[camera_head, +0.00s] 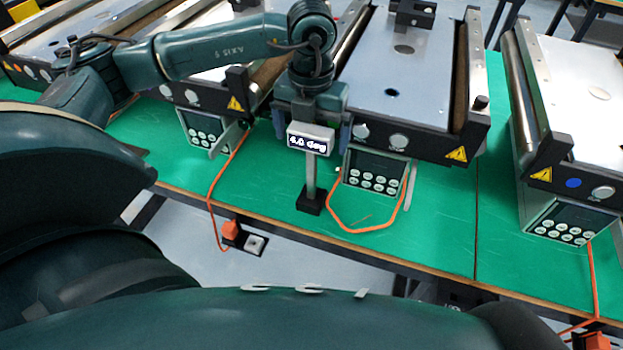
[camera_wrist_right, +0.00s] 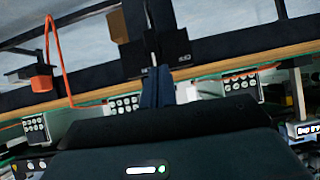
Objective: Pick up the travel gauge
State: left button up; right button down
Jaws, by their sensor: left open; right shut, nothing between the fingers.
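The travel gauge (camera_head: 311,138) is a grey box with a lit display on a slim post with a black square base (camera_head: 311,200). It stands upright on the green bench top, in front of the middle conveyor. My left gripper (camera_head: 312,122) is directly above and behind it, open, with one blue finger on each side of the display box. I cannot tell whether the fingers touch it. Part of the lit display also shows at the right edge of the right wrist view (camera_wrist_right: 308,130). My right gripper (camera_wrist_right: 159,75) is shut and empty, away from the gauge.
The middle conveyor (camera_head: 385,90) and its keypad box (camera_head: 375,172) are close behind and right of the gauge. An orange cable (camera_head: 360,230) loops beside its base. The bench's front edge is just ahead of the base. Another conveyor (camera_head: 580,90) stands to the right.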

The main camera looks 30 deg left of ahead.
pick_arm(q)
jog(key=shift+f, duration=1.05)
jog(key=c, duration=2.1)
jog(key=shift+w+r, duration=0.15)
